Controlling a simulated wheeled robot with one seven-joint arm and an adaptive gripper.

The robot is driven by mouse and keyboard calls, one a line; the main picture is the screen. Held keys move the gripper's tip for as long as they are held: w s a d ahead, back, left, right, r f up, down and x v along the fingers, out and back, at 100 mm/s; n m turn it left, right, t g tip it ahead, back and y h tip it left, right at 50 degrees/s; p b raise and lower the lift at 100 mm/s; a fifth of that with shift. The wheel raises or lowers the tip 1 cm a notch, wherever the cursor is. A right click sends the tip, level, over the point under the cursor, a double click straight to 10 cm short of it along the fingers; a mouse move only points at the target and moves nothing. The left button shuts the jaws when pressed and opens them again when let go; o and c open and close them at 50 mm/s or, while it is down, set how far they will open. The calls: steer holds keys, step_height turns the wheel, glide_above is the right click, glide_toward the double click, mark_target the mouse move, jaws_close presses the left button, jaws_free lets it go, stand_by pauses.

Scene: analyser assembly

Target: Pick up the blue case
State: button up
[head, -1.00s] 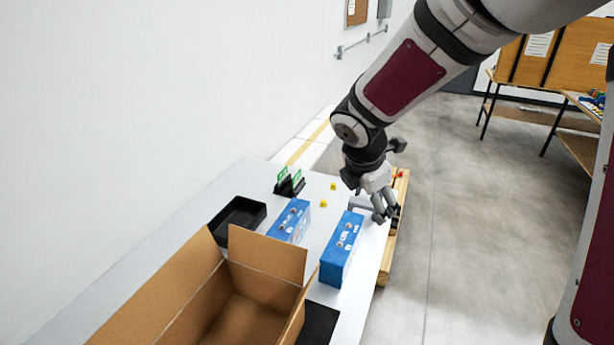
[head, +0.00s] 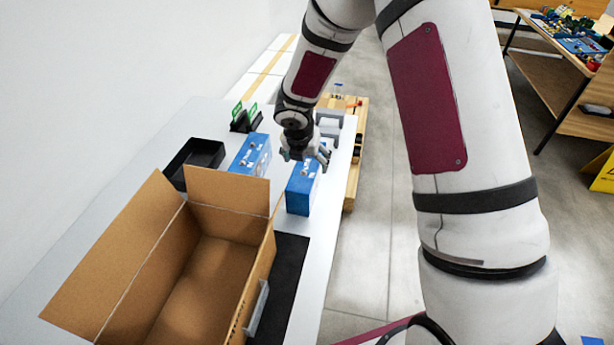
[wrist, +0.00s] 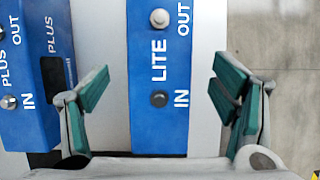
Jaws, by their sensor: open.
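Two blue cases stand on the white table. The right one (head: 301,191), marked "LITE" with "IN" and "OUT" in the wrist view (wrist: 159,117), is partly hidden by my gripper in the head view. The left one (head: 250,155), marked "PLUS", also shows at the left edge of the wrist view (wrist: 22,110). My gripper (head: 306,157) is open above the right case. In the wrist view its green-padded fingers (wrist: 160,95) stand on either side of the LITE case, apart from it, with the left finger between the two cases.
An open cardboard box (head: 190,290) stands in front on the table (head: 70,235). A black tray (head: 194,160) and a black holder with green cards (head: 244,119) lie farther back. A dark mat (head: 290,270) lies right of the box.

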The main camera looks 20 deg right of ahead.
mark_target(307, 166)
steer(key=shift+x, duration=2.85)
steer(key=shift+a, duration=0.1)
steer(key=c, duration=1.8)
jaws_close()
steer(key=shift+r, duration=0.1)
